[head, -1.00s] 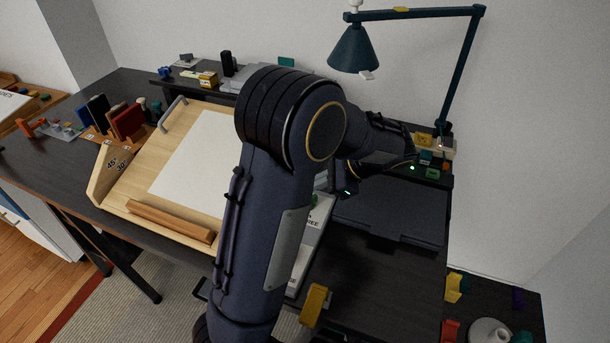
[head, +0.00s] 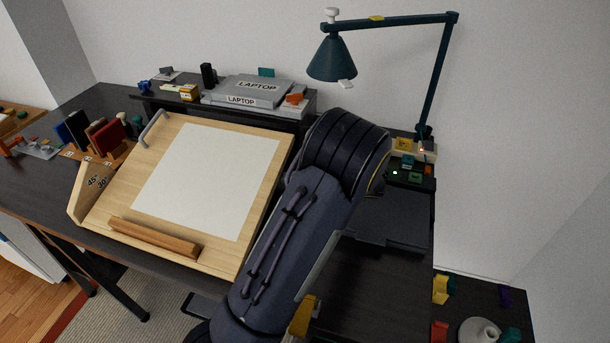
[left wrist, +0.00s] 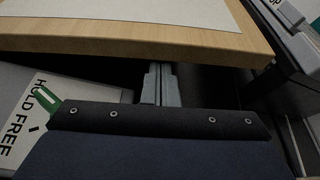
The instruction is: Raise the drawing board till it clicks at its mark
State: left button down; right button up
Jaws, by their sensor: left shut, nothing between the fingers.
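The wooden drawing board (head: 272,158) stands tilted on the desk, with a white sheet (head: 205,180) on it and a wooden ledge (head: 155,238) low on its face. A side cheek (head: 92,190) at its left bears the marks 45° and 30°. A grey handle (head: 153,128) is at the upper left edge. My left arm crosses in front of the board's right side and hides my left gripper in the head view. In the left wrist view my left gripper (left wrist: 160,80) is shut and empty at the board's edge (left wrist: 150,42); contact is unclear. My right gripper is out of view.
A laptop (head: 250,91) lies on the riser behind the board. A lamp (head: 332,60) stands at the back right. Books (head: 107,137) stand left of the board. A paper marked HOLD FREE (left wrist: 30,115) lies near the gripper in the wrist view.

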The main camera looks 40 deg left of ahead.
pick_arm(q)
jog(key=shift+s+a+f, duration=0.1)
jog(key=shift+a+f, duration=0.05)
jog(key=shift+a, duration=0.25)
jog(key=shift+s+d+r+n+p, duration=0.1)
jog(key=shift+s+r+n+p, duration=0.1)
jog(key=shift+r, duration=0.35)
jog(key=shift+s+r+n+p, duration=0.1)
jog(key=shift+r+p, duration=0.05)
jog(key=shift+r, duration=0.35)
jog(key=shift+w, duration=0.1)
